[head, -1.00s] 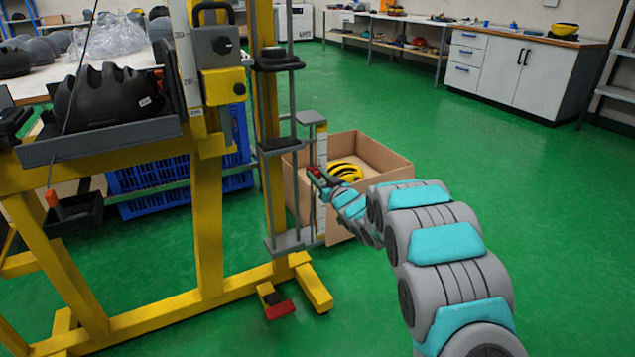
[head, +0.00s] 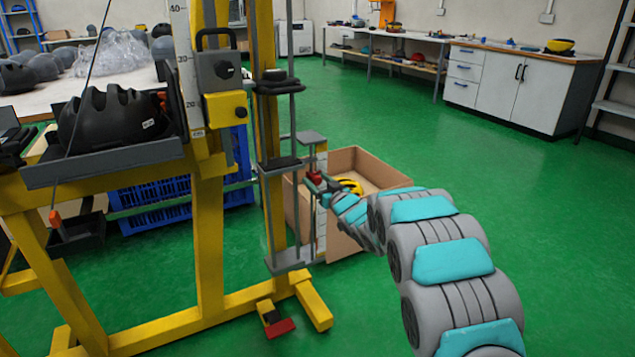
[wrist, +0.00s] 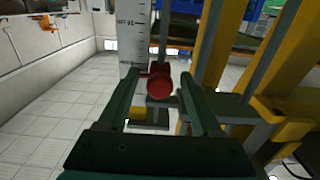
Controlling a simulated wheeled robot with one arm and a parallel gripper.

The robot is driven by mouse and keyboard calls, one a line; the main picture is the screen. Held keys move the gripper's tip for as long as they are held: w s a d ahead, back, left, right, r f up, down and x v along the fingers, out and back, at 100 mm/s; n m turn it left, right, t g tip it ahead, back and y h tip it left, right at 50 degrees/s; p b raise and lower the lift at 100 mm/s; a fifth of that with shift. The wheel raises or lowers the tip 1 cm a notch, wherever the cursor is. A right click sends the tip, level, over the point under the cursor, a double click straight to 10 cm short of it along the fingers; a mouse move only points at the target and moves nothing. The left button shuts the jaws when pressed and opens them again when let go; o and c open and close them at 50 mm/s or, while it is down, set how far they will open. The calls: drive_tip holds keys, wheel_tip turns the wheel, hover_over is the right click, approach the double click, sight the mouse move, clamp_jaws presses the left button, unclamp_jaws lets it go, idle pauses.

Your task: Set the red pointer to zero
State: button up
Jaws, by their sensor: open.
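The red pointer (wrist: 159,84) shows as a round red knob in front of the white scale (wrist: 133,42) in the wrist view. My gripper (wrist: 162,74) has its two dark green fingers apart, one on each side of the knob, with a gap visible on both sides. In the head view the red pointer (head: 314,176) is small, at the upper part of the lower scale strip (head: 322,222). My gripper (head: 326,184) reaches it from the right and partly hides it. The scale's figures near the pointer are too small to read surely.
The yellow tower frame (head: 208,230) and grey guide rods stand left of the pointer. A cardboard box (head: 375,168) with a yellow helmet stands just behind my arm. A black helmet (head: 112,117) sits on the grey carriage. Green floor is clear to the right.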

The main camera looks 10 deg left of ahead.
drive_tip(key=v, duration=0.7)
drive_tip(key=shift+s+d+b, duration=0.25)
drive_tip(key=shift+s+b, duration=0.1)
